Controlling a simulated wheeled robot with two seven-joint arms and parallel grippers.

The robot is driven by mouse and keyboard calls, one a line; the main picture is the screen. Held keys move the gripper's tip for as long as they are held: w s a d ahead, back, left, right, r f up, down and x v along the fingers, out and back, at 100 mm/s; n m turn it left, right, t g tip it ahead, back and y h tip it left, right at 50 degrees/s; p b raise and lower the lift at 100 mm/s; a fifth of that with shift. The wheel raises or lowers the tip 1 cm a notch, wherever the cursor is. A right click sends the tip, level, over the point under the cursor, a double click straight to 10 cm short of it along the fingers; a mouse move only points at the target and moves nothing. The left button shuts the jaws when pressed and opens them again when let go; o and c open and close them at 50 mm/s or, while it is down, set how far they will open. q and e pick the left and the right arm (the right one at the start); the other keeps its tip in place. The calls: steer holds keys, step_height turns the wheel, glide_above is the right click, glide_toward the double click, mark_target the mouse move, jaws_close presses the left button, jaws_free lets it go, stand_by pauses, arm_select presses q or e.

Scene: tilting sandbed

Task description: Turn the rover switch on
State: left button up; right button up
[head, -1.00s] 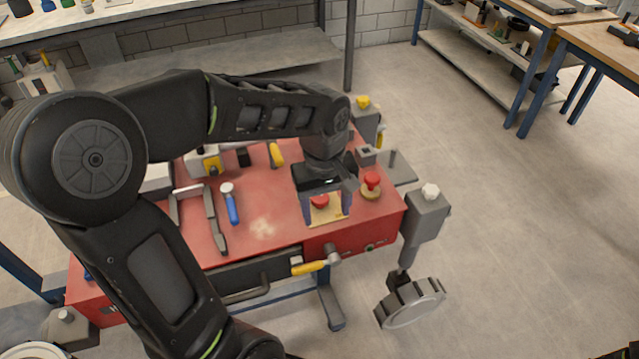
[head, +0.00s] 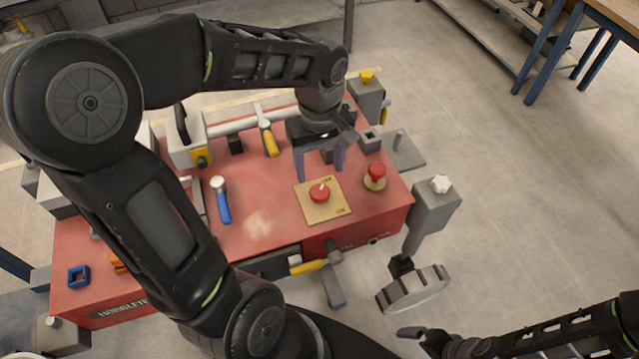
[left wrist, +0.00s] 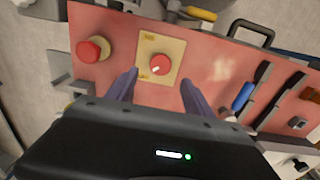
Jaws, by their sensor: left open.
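The switch looks like a round red knob (head: 319,193) with a white mark, on a square tan plate (head: 312,212) on the red bench. In the head view the mark points up and right. Two small dark labels on the plate are too small to read. The knob (left wrist: 160,65) and plate (left wrist: 172,46) also show in the left wrist view. My left gripper (head: 320,172) is open and empty, its fingers at the plate's far edge; in the left wrist view its fingertips (left wrist: 160,80) stand apart, short of the knob. My right gripper (head: 412,334) is low at right, its jaws unclear.
A red mushroom button (head: 376,172) on a round base stands right of the plate. A blue-handled tool (head: 222,205) and a yellow-handled hammer (head: 268,140) lie left of it. A grey bracket with a toothed wheel (head: 415,290) hangs off the right side.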

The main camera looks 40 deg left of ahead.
mark_target(319, 191)
arm_select(q)
step_height(319, 191, down, 7)
steer(key=shift+f+p, duration=0.2)
steer(key=shift+p, duration=0.1)
steer(key=shift+c, duration=0.4)
jaws_close()
stand_by(0.3)
